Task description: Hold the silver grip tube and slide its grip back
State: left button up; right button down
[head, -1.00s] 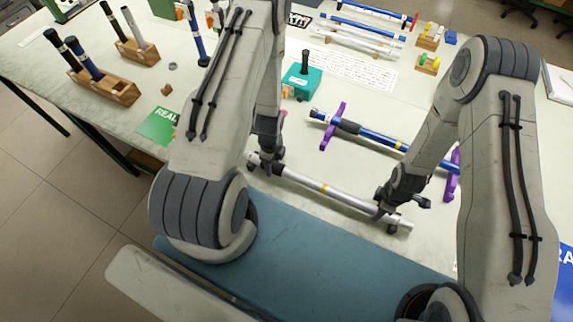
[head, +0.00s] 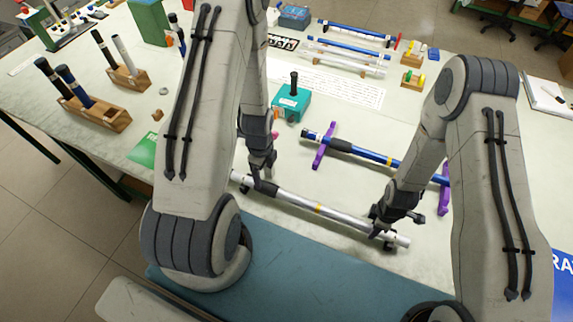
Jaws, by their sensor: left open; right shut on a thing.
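The silver tube (head: 345,219) with a yellow band lies slantwise in front of me, from centre left down to the right. My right gripper (head: 384,232) is shut on it near its right end. My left gripper (head: 263,182) is open at the tube's left part, its fingers around or just beside it; I cannot tell which. The tube's left end (head: 238,178) shows pale beyond that gripper. A dark patch there may be the grip or my fingers; I cannot tell them apart.
Behind the tube, a blue tube with a black grip (head: 375,157) rests on purple stands (head: 323,146). A teal box (head: 291,103) with a black handle stands farther back. Wooden blocks (head: 107,115) hold upright rods at the left. A teal mat (head: 300,272) lies in front.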

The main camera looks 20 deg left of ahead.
pick_arm(q)
jog(key=shift+r, duration=1.65)
pick_arm(e)
jog(key=shift+c, duration=2.1)
grip_release()
